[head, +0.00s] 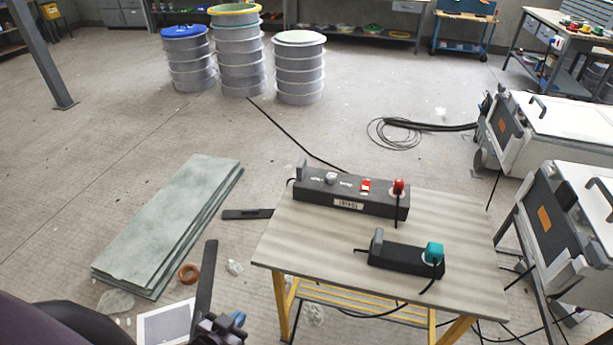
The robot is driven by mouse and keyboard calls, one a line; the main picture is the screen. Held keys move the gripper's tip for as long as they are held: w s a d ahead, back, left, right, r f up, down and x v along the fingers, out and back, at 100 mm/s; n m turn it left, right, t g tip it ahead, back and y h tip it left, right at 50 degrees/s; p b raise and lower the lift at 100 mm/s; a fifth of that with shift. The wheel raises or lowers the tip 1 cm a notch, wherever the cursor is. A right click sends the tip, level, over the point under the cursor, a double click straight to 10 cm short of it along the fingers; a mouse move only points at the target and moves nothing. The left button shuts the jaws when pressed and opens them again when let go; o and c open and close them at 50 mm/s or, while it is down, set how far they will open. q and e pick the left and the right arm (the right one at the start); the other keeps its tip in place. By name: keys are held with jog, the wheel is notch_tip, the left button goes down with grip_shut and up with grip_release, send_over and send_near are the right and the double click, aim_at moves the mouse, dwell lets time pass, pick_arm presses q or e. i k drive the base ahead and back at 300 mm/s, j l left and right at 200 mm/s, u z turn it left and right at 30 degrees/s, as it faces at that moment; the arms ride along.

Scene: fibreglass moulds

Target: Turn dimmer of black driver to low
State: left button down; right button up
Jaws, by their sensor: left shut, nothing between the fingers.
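Two dark boxes sit on the table (455,225). The longer dark grey box (320,198) has a grey upright piece at its left end, a round grey knob (331,178), a red switch (366,186) and a red plug (398,188). I cannot tell the dimmer's setting. My left gripper (220,328) is shut and empty at the bottom edge, left of and apart from the table. My right gripper is out of view.
Stacked grey-green sheets (170,220) lie on the floor left of the table. White machines (560,115) stand at the right. Stacked drums (238,60) stand behind. A cable (290,135) runs across the open floor.

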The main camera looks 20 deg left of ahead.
aim_at(331, 178)
jog(key=u, duration=1.4)
jog(key=l+u, duration=0.25)
jog(key=k+l+u, duration=0.25)
jog(key=i+l, duration=0.35)
jog(key=l, duration=0.2)
jog(key=i, duration=0.15)
